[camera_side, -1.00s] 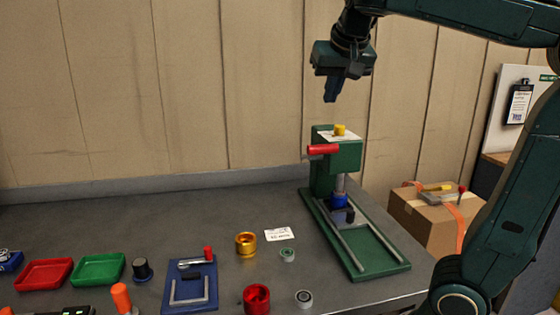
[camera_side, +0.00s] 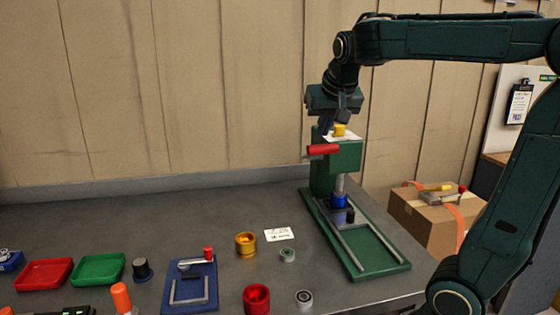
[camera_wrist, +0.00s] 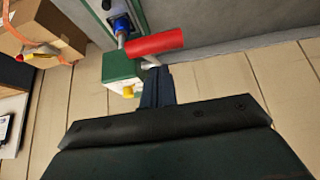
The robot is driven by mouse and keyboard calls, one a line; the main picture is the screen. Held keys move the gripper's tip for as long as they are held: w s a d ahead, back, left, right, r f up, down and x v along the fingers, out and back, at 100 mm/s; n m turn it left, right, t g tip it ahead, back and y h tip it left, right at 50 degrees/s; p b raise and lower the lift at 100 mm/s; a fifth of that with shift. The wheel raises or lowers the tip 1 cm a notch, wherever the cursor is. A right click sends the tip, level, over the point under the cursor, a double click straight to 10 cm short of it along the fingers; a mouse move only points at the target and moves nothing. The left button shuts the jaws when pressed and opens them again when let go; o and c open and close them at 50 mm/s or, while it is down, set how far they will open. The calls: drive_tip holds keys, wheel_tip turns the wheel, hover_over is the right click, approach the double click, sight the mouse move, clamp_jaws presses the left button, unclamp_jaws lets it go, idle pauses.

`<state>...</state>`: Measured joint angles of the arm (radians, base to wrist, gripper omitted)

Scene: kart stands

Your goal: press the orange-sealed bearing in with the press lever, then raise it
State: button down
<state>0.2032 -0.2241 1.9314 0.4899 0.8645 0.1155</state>
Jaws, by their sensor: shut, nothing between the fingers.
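The green press (camera_side: 347,160) stands at the right of the bench, with its red-handled lever (camera_side: 322,150) sticking out level to the left near the top. A blue part (camera_side: 339,201) sits under the press ram. I cannot make out an orange seal there. My gripper (camera_side: 326,129) is shut and empty, pointing down just above and behind the press head, close to the lever. In the wrist view the shut fingers (camera_wrist: 157,84) are beside the press head (camera_wrist: 121,66) and just short of the red lever handle (camera_wrist: 155,43); contact cannot be told.
A yellow knob (camera_side: 340,130) tops the press head. A gold cup (camera_side: 246,244), a red cup (camera_side: 256,298), two small bearings (camera_side: 288,254) (camera_side: 304,298) and a blue fixture (camera_side: 190,284) lie to the left. The wall is close behind. A cardboard box (camera_side: 432,220) stands at the right.

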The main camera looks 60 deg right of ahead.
drive_tip(key=shift+s+a+f, duration=0.1)
drive_tip(key=shift+f, duration=0.65)
drive_tip(key=shift+f, duration=0.15)
drive_tip(key=s+a+f, duration=0.3)
drive_tip(key=f, duration=0.8)
drive_tip(key=shift+f, duration=0.15)
drive_tip(key=s+a+f+v, duration=0.1)
drive_tip(key=v, duration=1.2)
drive_tip(key=shift+s+a+f, duration=0.2)
drive_tip(key=shift+a, duration=0.05)
idle(0.5)
